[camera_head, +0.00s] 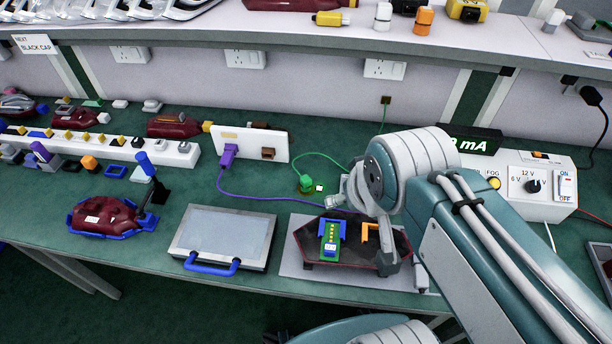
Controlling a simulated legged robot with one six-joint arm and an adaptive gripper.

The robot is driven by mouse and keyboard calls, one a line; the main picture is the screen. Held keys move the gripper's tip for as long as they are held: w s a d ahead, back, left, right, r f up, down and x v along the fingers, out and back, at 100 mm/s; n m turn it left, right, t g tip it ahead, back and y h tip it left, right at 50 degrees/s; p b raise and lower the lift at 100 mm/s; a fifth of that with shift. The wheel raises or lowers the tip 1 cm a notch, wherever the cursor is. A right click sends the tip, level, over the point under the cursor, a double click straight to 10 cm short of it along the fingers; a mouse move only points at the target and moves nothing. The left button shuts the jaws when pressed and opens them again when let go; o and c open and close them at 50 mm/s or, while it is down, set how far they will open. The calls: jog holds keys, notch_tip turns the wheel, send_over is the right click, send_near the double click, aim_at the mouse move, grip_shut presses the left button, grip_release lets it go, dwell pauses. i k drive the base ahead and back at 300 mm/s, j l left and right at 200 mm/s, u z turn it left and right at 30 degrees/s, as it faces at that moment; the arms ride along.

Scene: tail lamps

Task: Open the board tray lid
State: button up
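The board tray (183,243) is a flat grey box on the green bench, left of my gripper. Its pale, see-through-looking lid (225,236) lies flat and closed on top. A blue handle (211,267) sticks out along the front edge. My gripper (366,228) is over a dark red lamp housing to the right of the tray, well apart from the handle. Its grey fingers look spread, with nothing seen held between them. My arm hides part of the housing.
The lamp housing (301,236) holds a green board (330,240) between blue clips, beside an orange clip. Left of the tray are another red lamp (103,216) in a blue cradle and a black stand with a blue lever (146,164). A purple cable (262,197) runs behind the tray.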

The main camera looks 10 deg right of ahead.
aim_at(193, 255)
jog(key=k+l+u, duration=0.1)
jog(key=u, duration=1.15)
jog(key=k+j, duration=0.05)
